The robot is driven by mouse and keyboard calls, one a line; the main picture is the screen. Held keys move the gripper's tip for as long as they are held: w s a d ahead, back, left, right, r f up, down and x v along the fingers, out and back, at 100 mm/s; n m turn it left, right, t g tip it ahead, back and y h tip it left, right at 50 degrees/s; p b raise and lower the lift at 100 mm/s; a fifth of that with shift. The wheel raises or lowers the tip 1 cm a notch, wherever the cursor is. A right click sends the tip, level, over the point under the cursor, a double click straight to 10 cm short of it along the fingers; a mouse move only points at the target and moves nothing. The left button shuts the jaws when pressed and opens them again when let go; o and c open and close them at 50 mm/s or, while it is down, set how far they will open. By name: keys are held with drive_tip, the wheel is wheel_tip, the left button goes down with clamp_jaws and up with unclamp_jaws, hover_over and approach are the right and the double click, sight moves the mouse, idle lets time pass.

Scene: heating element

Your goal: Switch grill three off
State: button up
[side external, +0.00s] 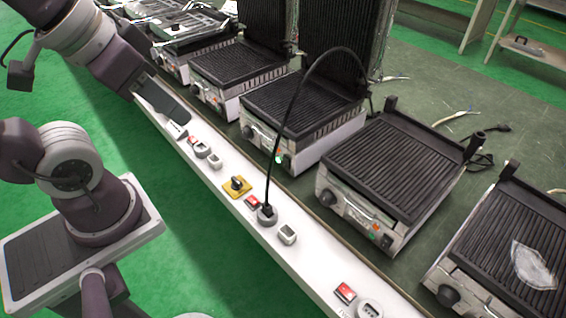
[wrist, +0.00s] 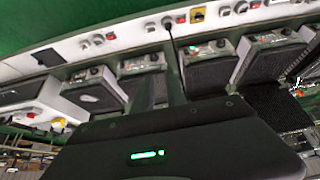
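A row of black-ribbed contact grills stands along a white panel with switches and sockets. One grill (side external: 300,108) has its lid raised and a small green light on its front. A black cable arcs over it to a plug (side external: 267,213) in the panel. Beside the plug is a red switch (side external: 252,202); another red switch (side external: 345,292) is nearer the camera. No label shows which grill is three. My gripper (side external: 172,112) hangs over the panel's far part, apart from the red switch by the plug. Whether its dark fingers are parted is unclear.
A yellow plate with a black knob (side external: 237,185) sits on the panel, also visible in the wrist view (wrist: 197,14). Another grill (side external: 390,165) stands to the right. The looping cable crosses the space above the panel. Green floor lies left of the panel.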

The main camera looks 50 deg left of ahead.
sight(285, 163)
drive_tip(key=w+a+f+n, duration=0.1)
drive_tip(key=w, duration=0.2)
drive_tip(key=w+a+f+n, duration=0.1)
drive_tip(key=w, duration=0.3)
drive_tip(key=w+a+f+n, duration=0.1)
drive_tip(key=w+n, duration=0.1)
drive_tip(key=w, duration=0.2)
drive_tip(key=shift+f+g+y, duration=0.3)
drive_tip(key=shift+f+y, duration=0.05)
drive_tip(key=shift+y, duration=0.05)
clamp_jaws()
drive_tip(key=w+a+f+n, duration=0.4)
drive_tip(key=w+f, duration=0.2)
drive_tip(key=f, duration=0.4)
drive_tip(key=w+a+f+n, duration=0.5)
drive_tip(key=w+f, duration=0.2)
drive_tip(key=f, duration=0.2)
wheel_tip(285, 163, down, 12)
drive_tip(key=a+n, duration=0.2)
drive_tip(key=n, duration=0.2)
drive_tip(key=shift+a+n+h, duration=0.2)
drive_tip(key=shift+n+h, duration=0.2)
drive_tip(key=shift+f, duration=0.2)
drive_tip(key=w+f, duration=0.8)
drive_tip(key=shift+f, duration=0.2)
